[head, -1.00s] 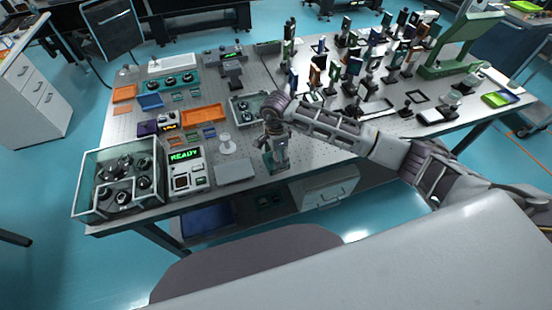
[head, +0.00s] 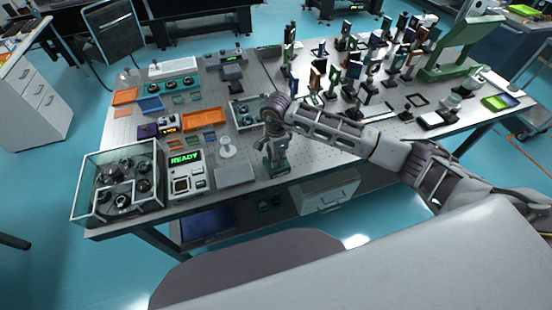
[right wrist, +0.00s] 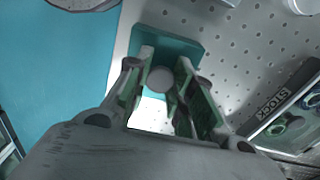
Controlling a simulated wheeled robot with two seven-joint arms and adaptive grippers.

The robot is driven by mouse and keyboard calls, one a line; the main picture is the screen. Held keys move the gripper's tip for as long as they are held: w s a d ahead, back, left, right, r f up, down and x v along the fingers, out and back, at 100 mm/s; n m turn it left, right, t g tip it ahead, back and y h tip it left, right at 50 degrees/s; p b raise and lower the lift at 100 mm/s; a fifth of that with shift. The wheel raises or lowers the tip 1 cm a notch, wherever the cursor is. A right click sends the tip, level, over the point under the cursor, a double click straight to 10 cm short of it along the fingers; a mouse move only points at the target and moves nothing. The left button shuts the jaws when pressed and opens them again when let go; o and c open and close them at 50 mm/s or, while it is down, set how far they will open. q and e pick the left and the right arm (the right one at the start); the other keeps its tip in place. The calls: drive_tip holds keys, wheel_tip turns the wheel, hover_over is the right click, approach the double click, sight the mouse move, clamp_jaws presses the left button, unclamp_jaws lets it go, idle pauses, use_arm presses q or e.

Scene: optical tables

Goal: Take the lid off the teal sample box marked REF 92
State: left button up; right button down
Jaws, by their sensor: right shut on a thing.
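A teal box (head: 275,168) stands near the front edge of the optical table. It also shows in the right wrist view (right wrist: 185,48), with a round grey knob (right wrist: 161,79) on top. My right gripper (head: 276,157) is over the box, pointing down. In the right wrist view its fingers (right wrist: 164,68) are shut on the knob from both sides. The lid's seam and any marking on the box cannot be made out, so I cannot tell if the lid is raised. My left gripper is not in view.
A glass-walled tray marked STOCK (right wrist: 277,101) lies beside the box. A grey plate (head: 235,174), a READY instrument (head: 186,175) and a glass case (head: 77,195) stand to the left. Several optic mounts (head: 335,75) crowd the back right. The table's front edge is close.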

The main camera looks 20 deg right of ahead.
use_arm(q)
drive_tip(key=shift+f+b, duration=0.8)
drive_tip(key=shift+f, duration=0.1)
use_arm(e)
wheel_tip(320, 180, up, 9)
drive_tip(key=shift+r, duration=0.2)
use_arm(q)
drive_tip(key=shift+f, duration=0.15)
use_arm(e)
drive_tip(key=shift+f, duration=0.25)
drive_tip(key=shift+d, duration=0.1)
